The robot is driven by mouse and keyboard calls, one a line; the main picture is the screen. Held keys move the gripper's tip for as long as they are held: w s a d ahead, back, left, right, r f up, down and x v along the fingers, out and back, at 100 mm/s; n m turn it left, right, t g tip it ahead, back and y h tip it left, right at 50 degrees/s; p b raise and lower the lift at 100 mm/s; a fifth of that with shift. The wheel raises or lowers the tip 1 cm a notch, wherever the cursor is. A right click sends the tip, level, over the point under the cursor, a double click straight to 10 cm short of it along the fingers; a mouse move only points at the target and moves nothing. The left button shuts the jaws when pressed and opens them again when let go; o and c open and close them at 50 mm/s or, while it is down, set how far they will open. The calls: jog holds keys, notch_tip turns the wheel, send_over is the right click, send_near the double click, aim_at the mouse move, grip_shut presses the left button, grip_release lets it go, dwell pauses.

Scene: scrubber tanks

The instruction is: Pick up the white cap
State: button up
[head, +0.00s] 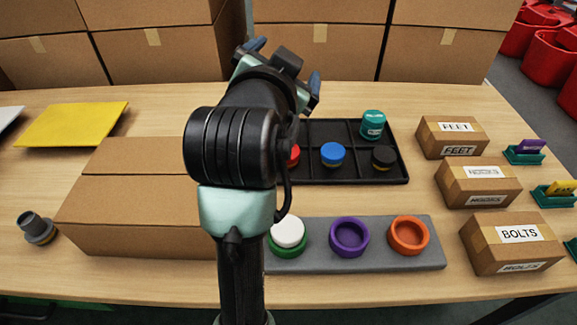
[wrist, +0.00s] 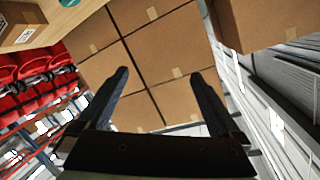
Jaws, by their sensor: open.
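The white cap (head: 289,232) sits on the green ring (head: 289,252) at the left part of the grey strip (head: 375,258), just right of my arm in the head view. My gripper (head: 285,62) is up and beyond the cap, over the back of the table near the stacked boxes. In the wrist view my gripper (wrist: 160,85) has its two fingers spread with nothing between them, facing cardboard boxes. The cap does not show in the wrist view.
A purple ring (head: 349,237) and an orange ring (head: 408,235) stand on the same strip. Behind is a black tray (head: 397,175) with red, blue, black and teal pieces. Labelled boxes (head: 515,243) line the right; a large carton (head: 130,215) lies left.

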notch_tip(320, 180, down, 5)
jog(key=a+m+g+p, duration=0.2)
jog(key=g+p, duration=0.3)
jog(key=m+g+h+p, duration=0.2)
jog(key=m+g+p, duration=0.4)
jog(key=g+p, duration=0.3)
send_near(288, 228)
jog(key=shift+w+d+f+g, duration=0.2)
jog(key=shift+d+f, duration=0.15)
jog(key=shift+f, duration=0.25)
jog(key=shift+w+d+f+g, duration=0.1)
jog(key=shift+w+d+f, duration=0.15)
jog(key=shift+f, duration=0.35)
jog(key=shift+x, duration=3)
jog(key=shift+a, duration=0.1)
jog(key=c, duration=1.6)
